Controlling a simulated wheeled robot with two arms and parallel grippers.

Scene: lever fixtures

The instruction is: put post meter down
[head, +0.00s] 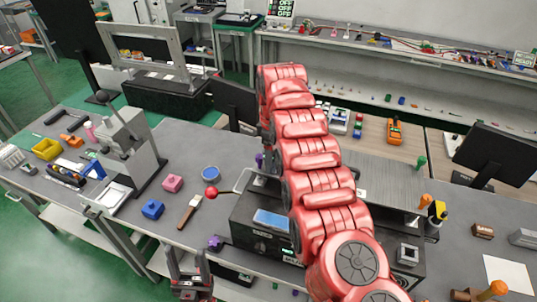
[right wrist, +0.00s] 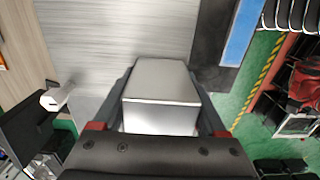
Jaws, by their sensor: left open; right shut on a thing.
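In the right wrist view, my right gripper (right wrist: 165,90) is shut on a pale grey, box-shaped thing (right wrist: 160,116), which I take to be the post meter. One finger lies along each side of it. My left gripper (head: 189,260) is open and empty at the bottom, in front of the bench edge.
A grey lever fixture (head: 128,150) stands at left. A dark monitor (head: 497,155) is at right.

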